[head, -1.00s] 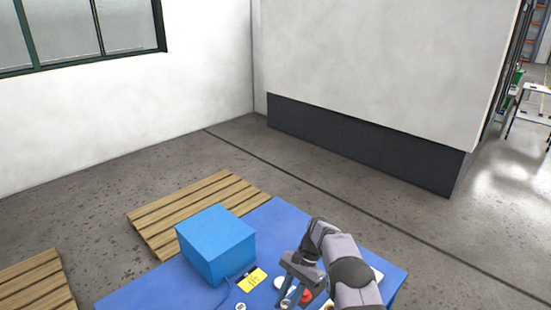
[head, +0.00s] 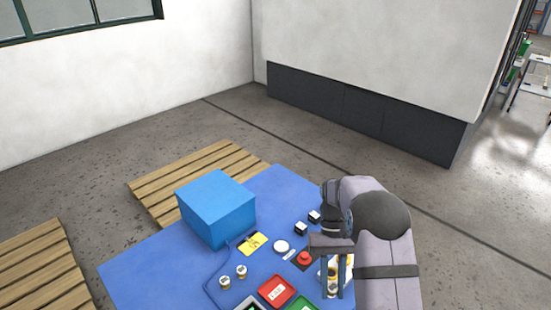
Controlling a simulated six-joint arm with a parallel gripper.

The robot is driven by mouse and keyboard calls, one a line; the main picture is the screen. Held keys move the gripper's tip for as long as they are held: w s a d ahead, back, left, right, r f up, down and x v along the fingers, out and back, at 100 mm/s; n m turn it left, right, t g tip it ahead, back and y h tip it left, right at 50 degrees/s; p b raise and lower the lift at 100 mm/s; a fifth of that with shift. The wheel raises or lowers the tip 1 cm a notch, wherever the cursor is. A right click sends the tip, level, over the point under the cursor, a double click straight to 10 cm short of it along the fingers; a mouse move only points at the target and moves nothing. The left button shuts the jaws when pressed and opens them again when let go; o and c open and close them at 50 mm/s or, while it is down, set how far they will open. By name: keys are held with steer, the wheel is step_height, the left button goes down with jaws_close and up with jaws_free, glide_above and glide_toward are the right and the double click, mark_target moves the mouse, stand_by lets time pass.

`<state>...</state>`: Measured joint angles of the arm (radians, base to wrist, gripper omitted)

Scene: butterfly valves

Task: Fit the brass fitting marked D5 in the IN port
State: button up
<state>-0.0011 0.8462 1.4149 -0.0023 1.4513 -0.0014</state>
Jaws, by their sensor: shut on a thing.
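My gripper (head: 334,284) points down over the right part of the blue table. Its fingers are shut on a small white and brass-coloured piece (head: 334,272), mostly hidden by the fingers. Its marking cannot be read. Two more small brass fittings with white tops stand on the table to the left, one (head: 241,271) slightly behind the other (head: 224,282). Their marks are too small to read. I cannot make out the valve or its IN port in this view.
A white disc (head: 281,246), red button (head: 304,258), two black-and-white blocks (head: 300,228), a red tray (head: 277,292) and a green tray (head: 303,303) lie near the gripper.

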steer(key=shift+s+d, duration=0.1)
steer(key=shift+d, duration=0.3)
steer(key=d+f+m+y, duration=0.2)
steer(key=d+f+m, duration=0.15)
steer(key=d, duration=0.35)
steer(key=w+a+m+t+y, duration=0.1)
steer(key=w+m+t, duration=0.1)
steer(key=w+m, duration=0.2)
steer(key=w+a+m+t+y, duration=0.2)
steer(key=w+m, duration=0.1)
steer(key=m, duration=0.2)
steer(key=w+a+m+t+y, duration=0.1)
steer(key=w+a+m+t, duration=0.1)
steer(key=w+m, duration=0.2)
steer(key=shift+w+r+y, duration=0.25)
steer(key=shift+w+y, duration=0.05)
steer(key=shift+w, duration=0.05)
steer(key=shift+w+m+t, duration=0.15)
steer(key=shift+m+t, duration=0.15)
steer(key=shift+m, duration=0.45)
steer(key=shift+f, duration=0.25)
steer(key=shift+f+b, duration=1.3)
steer(key=shift+f, duration=0.4)
